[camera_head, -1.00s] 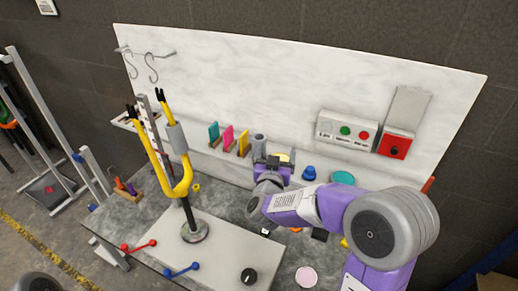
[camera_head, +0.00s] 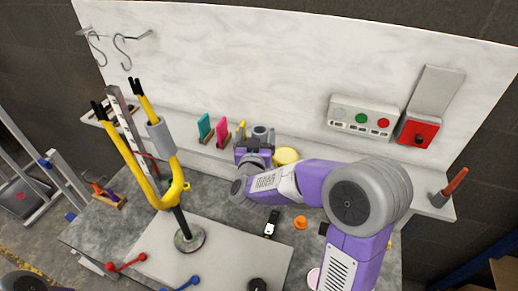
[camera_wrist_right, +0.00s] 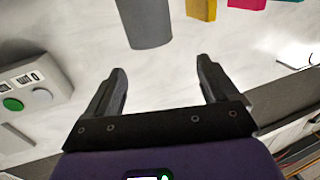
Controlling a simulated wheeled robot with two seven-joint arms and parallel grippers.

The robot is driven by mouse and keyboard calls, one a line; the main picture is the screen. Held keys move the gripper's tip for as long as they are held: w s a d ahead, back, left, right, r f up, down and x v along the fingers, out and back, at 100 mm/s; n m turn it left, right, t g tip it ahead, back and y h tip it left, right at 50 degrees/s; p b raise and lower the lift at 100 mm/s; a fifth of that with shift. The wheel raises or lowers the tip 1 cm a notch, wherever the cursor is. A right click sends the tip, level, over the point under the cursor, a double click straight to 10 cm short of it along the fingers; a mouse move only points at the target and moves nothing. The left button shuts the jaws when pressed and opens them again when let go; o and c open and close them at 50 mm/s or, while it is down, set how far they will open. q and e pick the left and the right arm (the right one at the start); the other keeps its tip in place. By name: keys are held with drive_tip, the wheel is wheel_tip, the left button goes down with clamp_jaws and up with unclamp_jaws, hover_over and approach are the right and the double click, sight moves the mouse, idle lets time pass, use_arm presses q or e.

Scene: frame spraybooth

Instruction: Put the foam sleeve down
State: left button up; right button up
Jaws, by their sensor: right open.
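A grey foam sleeve (camera_head: 157,138) sits around the right tine of the yellow fork (camera_head: 150,185). A second grey cylinder (camera_head: 260,132) stands on the wall shelf behind my right gripper (camera_head: 255,146); I cannot tell whether it is also a foam sleeve. In the right wrist view this grey cylinder (camera_wrist_right: 146,22) is beyond the fingertips, apart from them. My right gripper (camera_wrist_right: 162,68) is open with nothing between its fingers. My left gripper is not in view.
Teal, pink and yellow blocks (camera_head: 222,130) stand on the shelf left of the gripper. A yellow round thing (camera_head: 286,156) is close on its right. A control box (camera_head: 360,117) and red switch (camera_head: 415,133) are on the panel. The pale board (camera_head: 225,245) is partly bare.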

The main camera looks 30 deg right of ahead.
sight(260, 132)
drive_tip(key=f+b, duration=0.1)
drive_tip(key=f, duration=0.1)
drive_tip(key=f+b, duration=0.2)
drive_tip(key=shift+s, duration=0.2)
drive_tip(key=shift+w+f+b, duration=0.15)
drive_tip(key=shift+f+b, duration=0.1)
drive_tip(key=shift+b, duration=0.15)
drive_tip(key=shift+w+d, duration=0.1)
drive_tip(key=shift+w, duration=0.1)
drive_tip(key=shift+s+d+f+b+x, duration=0.15)
drive_tip(key=shift+b+x, duration=0.35)
drive_tip(key=shift+x, duration=1.3)
drive_tip(key=shift+s+d+f+b+x, duration=0.15)
drive_tip(key=shift+b+x, duration=0.3)
drive_tip(key=shift+x, duration=1.3)
drive_tip(key=shift+w, duration=0.1)
drive_tip(key=c, duration=1.1)
